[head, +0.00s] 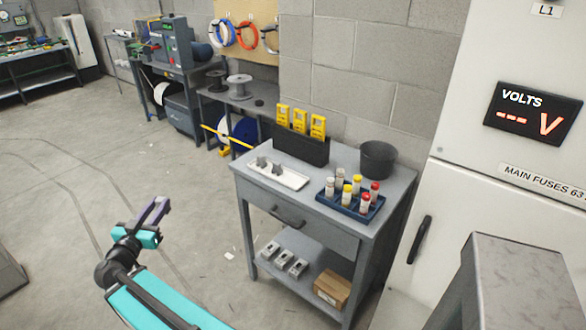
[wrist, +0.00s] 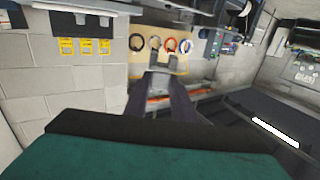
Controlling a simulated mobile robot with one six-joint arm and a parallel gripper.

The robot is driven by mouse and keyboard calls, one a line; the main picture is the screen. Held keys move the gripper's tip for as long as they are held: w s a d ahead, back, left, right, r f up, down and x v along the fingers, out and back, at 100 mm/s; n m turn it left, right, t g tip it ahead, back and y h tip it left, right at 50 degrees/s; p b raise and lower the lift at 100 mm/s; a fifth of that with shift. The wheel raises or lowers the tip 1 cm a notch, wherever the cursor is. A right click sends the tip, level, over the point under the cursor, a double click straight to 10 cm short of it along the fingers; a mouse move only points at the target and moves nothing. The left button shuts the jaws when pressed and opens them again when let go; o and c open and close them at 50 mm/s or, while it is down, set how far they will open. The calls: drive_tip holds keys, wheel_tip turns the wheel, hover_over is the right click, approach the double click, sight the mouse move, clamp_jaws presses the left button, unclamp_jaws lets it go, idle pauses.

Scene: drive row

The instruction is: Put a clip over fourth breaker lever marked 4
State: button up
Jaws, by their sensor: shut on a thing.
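My gripper (head: 160,205) is at the lower left of the head view, over open floor and well left of the grey table. In the wrist view its dark fingers (wrist: 162,82) are shut on a small grey clip (wrist: 160,62), which sticks out past the fingertips. The clip cannot be made out in the head view. Two more grey clips (head: 277,169) sit on a white tray (head: 292,181) on the table. No breaker lever and no number 4 shows in either view.
The grey table (head: 345,160) also holds a black rack with yellow devices (head: 300,120), a blue tray (head: 349,210) of capped tubes and a dark bin (head: 377,160). A white cabinet (head: 490,190) stands at the right. The floor (head: 60,190) at left is largely clear.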

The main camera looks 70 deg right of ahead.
drive_tip(key=s+d+m+g, duration=0.2)
drive_tip(key=s+d, duration=0.5)
drive_tip(key=d, duration=0.2)
drive_tip(key=s+d+m+g, duration=0.1)
drive_tip(key=s+d+g, duration=0.2)
drive_tip(key=s+d, duration=0.55)
drive_tip(key=s+d+m+g, duration=0.1)
drive_tip(key=s+d, duration=0.3)
drive_tip(key=s, duration=0.2)
drive_tip(key=s+d+m+g+b, duration=0.1)
drive_tip(key=s+d, duration=0.4)
drive_tip(key=s, duration=0.1)
drive_tip(key=s+d+f+m+g, duration=0.1)
drive_tip(key=s+d+g, duration=0.1)
drive_tip(key=s+d, duration=0.3)
drive_tip(key=shift+s+d+f, duration=0.1)
drive_tip(key=shift+s+d, duration=0.1)
drive_tip(key=shift+s, duration=0.2)
drive_tip(key=shift+d+f+b, duration=0.1)
drive_tip(key=shift+b, duration=0.35)
drive_tip(key=shift+w+d+f+b, duration=0.15)
drive_tip(key=shift+d+b, duration=0.15)
drive_tip(key=shift+b, duration=0.35)
drive_tip(key=d+b, duration=0.1)
drive_tip(key=b, duration=0.2)
drive_tip(key=shift+w+d, duration=0.3)
drive_tip(key=shift+d, duration=0.05)
